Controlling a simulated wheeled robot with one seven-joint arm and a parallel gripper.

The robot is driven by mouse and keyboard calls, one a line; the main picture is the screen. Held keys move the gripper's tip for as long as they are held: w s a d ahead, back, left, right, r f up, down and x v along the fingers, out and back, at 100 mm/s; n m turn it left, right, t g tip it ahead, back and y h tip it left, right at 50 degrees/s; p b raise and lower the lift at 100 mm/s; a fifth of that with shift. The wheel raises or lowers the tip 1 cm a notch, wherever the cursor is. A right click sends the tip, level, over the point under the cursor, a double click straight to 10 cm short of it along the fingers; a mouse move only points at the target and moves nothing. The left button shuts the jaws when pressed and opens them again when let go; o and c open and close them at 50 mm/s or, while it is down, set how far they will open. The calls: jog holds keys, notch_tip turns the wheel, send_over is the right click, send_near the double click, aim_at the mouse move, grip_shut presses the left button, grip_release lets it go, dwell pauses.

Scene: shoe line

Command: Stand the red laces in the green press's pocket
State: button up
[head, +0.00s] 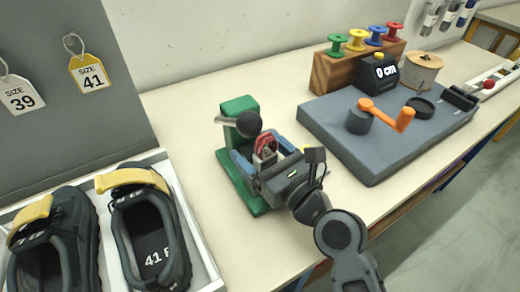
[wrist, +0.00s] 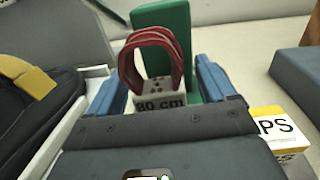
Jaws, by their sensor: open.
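The red laces (head: 266,146) stand upright as a looped bundle at the green press (head: 238,106). In the wrist view the laces (wrist: 174,45) rise from a pale piece marked 80 cm (wrist: 160,100), in front of the press's green upright (wrist: 172,16). My gripper (head: 262,154) is low over the press, with its blue fingers on either side of the laces. In the wrist view my gripper (wrist: 160,80) is open, with gaps between the fingers and the laces. The pocket itself is hidden, so how deep the laces sit cannot be told.
A yellow and white box (wrist: 272,125) is just right of my gripper. A shoe tray (head: 196,232) with two dark shoes is at left. A grey winding station (head: 350,140) with an orange crank (head: 385,113) and a spool rack (head: 335,76) stand at right.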

jog(key=shift+b+v, duration=0.4)
jog(key=shift+v, duration=3.5)
